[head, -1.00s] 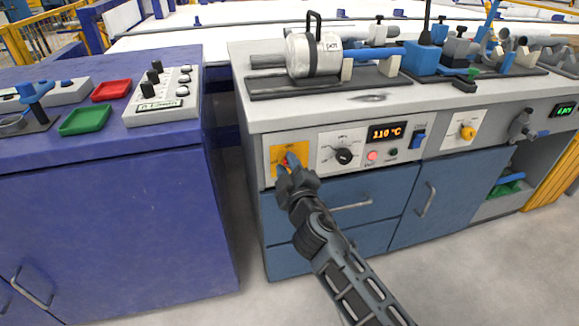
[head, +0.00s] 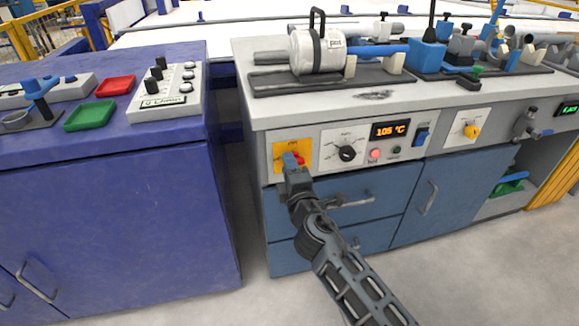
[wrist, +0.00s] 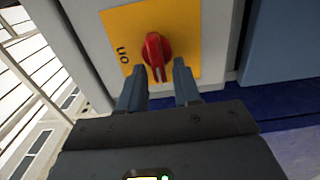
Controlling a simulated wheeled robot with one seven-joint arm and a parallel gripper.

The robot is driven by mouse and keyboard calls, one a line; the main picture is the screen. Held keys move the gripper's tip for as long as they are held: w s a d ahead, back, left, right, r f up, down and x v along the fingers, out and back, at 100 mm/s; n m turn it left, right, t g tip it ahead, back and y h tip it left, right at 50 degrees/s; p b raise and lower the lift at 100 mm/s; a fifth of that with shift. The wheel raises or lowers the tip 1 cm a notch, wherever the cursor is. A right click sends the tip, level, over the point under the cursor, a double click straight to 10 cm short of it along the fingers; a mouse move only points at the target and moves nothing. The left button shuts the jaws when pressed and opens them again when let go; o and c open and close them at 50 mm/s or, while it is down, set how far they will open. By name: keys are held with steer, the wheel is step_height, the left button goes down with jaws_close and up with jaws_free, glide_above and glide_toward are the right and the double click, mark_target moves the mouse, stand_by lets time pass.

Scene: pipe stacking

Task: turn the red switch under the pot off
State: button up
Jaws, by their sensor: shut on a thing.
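The red switch (head: 300,158) sits on a yellow plate (head: 279,150) on the front panel of the grey bench, below and left of the pot (head: 317,52). The pot is a white cylinder with a black handle and a "pot" label. My gripper (head: 295,168) is at the switch and hides part of it. An "ON" label (wrist: 123,56) shows left of the switch.
An orange display (head: 390,130) reads 105 °C, with a lit red lamp (head: 375,154) below it. A black dial (head: 347,153) is right of the yellow plate. Drawer handles (head: 345,202) protrude below. A blue cabinet (head: 110,220) stands left across a narrow gap.

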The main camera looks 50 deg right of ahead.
stand_by(0.4)
steer(key=o, duration=0.7)
steer(key=v, duration=0.8)
steer(key=shift+b, duration=0.45)
steer(key=shift+a+f, duration=0.1)
steer(key=s+a+f+m+y, duration=0.2)
steer(key=s+a+f+y, duration=0.3)
steer(key=s+a, duration=0.45)
steer(key=s+a+r+m+y, duration=0.2)
steer(key=s+a, duration=0.1)
steer(key=s, duration=0.5)
steer(key=s+a+r+m+y, duration=0.2)
steer(key=s+a+m, duration=0.1)
steer(key=s, duration=0.5)
steer(key=s+a+r+m+y, duration=0.1)
steer(key=s+r+m, duration=0.3)
steer(key=s+r, duration=0.2)
step_height(320, 180, up, 17)
steer(key=p, duration=1.7)
steer(key=shift+r, duration=0.2)
